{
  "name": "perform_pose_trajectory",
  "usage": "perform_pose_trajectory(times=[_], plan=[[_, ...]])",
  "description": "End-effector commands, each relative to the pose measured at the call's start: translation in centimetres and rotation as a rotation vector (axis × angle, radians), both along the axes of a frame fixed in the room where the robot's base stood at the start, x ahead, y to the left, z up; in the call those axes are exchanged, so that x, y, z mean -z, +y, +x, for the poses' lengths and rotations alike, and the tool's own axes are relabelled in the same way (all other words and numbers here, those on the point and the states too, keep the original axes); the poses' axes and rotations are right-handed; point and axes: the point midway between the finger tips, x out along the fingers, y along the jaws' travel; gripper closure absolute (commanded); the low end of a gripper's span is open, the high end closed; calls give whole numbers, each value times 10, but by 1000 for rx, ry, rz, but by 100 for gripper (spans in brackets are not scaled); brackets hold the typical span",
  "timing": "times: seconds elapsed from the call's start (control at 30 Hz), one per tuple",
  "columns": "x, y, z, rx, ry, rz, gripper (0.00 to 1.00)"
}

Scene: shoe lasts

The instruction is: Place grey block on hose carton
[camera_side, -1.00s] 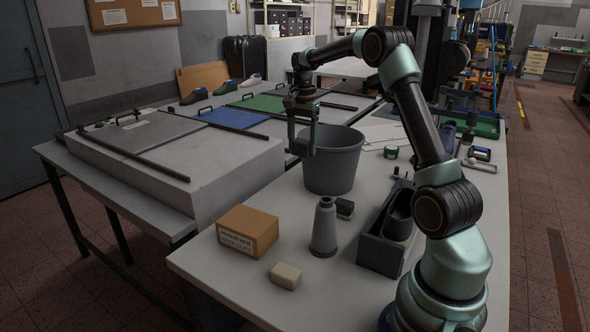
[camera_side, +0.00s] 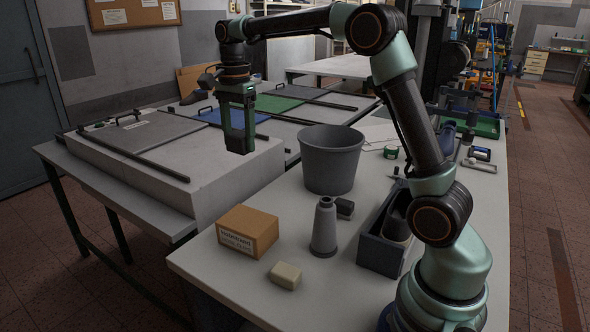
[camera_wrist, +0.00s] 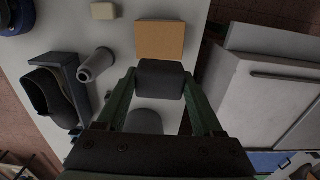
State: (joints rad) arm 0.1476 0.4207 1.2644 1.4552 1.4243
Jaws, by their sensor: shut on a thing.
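My gripper (camera_side: 240,146) is in the side view, in the air above the near edge of the grey bench, left of the bucket and above and beyond the carton. It is shut on the grey block (camera_wrist: 160,79), a dark rounded piece seen between the fingertips in the wrist view. The hose carton (camera_side: 247,231) is a brown box with a printed label, at the left front of the table. In the wrist view the carton (camera_wrist: 160,40) appears just past the held block, its top bare.
A grey bucket (camera_side: 331,160) stands behind the carton. The raised bench (camera_side: 200,187) lies left of the table.

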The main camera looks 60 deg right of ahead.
Motion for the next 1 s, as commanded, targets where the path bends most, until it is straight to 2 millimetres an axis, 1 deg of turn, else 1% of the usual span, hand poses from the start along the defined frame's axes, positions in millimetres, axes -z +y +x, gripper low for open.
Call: perform_pose_trajectory(times=[0.03,0.3,0.5,0.6,0.77,1.0], plan=[[12,0,-1,0,6,1,89],[79,0,-2,0,8,1,89],[122,-1,-1,0,5,1,89],[136,-1,-1,0,3,0,89],[146,-1,0,-1,1,0,89],[179,-1,-1,-1,5,1,89]])
